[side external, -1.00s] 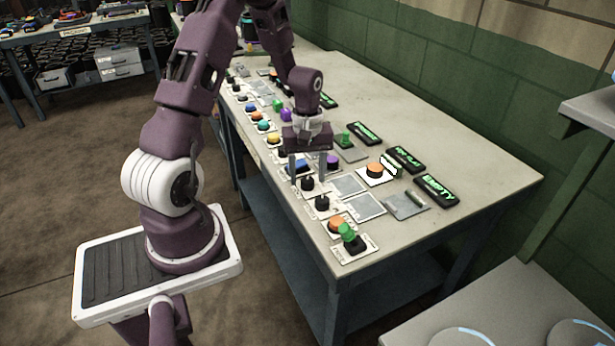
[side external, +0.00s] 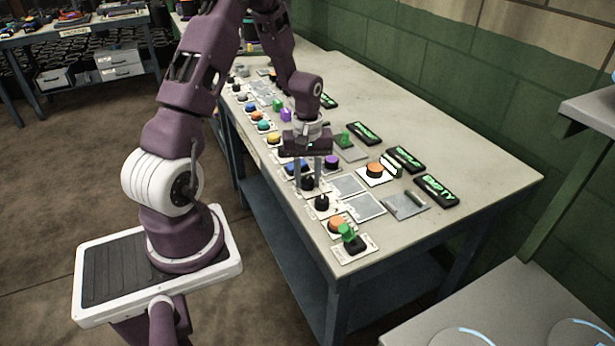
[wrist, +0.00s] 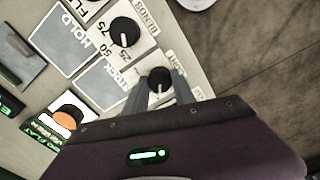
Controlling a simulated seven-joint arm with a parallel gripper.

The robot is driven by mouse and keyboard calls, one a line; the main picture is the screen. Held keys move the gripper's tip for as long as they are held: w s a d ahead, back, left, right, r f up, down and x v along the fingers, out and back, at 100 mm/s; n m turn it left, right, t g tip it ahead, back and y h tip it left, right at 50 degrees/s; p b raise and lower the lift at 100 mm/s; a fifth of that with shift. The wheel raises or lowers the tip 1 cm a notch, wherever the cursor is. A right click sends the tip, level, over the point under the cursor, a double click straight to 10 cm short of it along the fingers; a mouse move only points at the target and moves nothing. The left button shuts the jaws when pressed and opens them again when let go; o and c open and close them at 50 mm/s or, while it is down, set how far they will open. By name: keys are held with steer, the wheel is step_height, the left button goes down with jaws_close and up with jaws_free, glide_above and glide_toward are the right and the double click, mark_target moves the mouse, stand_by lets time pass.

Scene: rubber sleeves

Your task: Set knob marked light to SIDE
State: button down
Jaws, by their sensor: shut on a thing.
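A black round knob (side external: 308,184) sits on a pale plate in the row along the table's near edge. My gripper (side external: 308,179) points down at it, one finger on each side. In the wrist view the same knob (wrist: 160,82) shows between the fingers of my gripper (wrist: 161,84), which are shut on it. Its white pointer line is partly visible.
A second black knob (wrist: 124,31) marked 25, 50 and 75 is beside it, also in the side view (side external: 322,203). An orange button (side external: 337,224), a green-topped stick (side external: 347,233) and a purple button (side external: 331,161) stand close by. Black signs (side external: 437,190) lie farther back.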

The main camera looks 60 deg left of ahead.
steer(key=m, duration=0.5)
steer(key=shift+m, duration=0.3)
steer(key=m, duration=0.5)
steer(key=shift+m, duration=0.3)
stand_by(0.3)
steer(key=c, duration=1)
jaws_free()
steer(key=shift+c, duration=0.2)
steer(key=shift+r, duration=0.1)
